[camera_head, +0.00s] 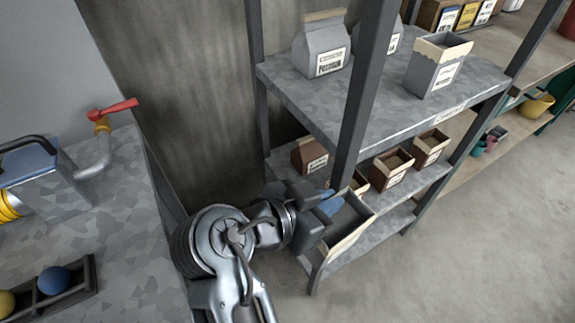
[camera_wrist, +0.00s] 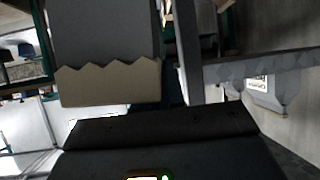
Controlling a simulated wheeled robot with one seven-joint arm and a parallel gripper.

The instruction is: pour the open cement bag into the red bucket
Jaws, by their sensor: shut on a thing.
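My gripper (camera_head: 322,206) is shut on an open grey bag (camera_head: 350,232) with a pale rim, in front of the metal rack in the head view. The bag is tilted, with its open top partly facing the camera. Its label is not readable. In the wrist view the bag (camera_wrist: 105,40) shows a grey wall and a jagged cream edge, just beyond the dark gripper body (camera_wrist: 165,150). A red container (camera_head: 568,24) is cut off at the upper right edge of the head view; I cannot tell whether it is the red bucket.
The rack post (camera_head: 358,100) stands close behind my gripper. Another open grey bag (camera_head: 432,76) and a closed one (camera_head: 321,50) stand on the upper shelf; brown open boxes (camera_head: 391,167) stand below. A workbench (camera_head: 120,220) with a red-handled tap is at left. Floor at right is clear.

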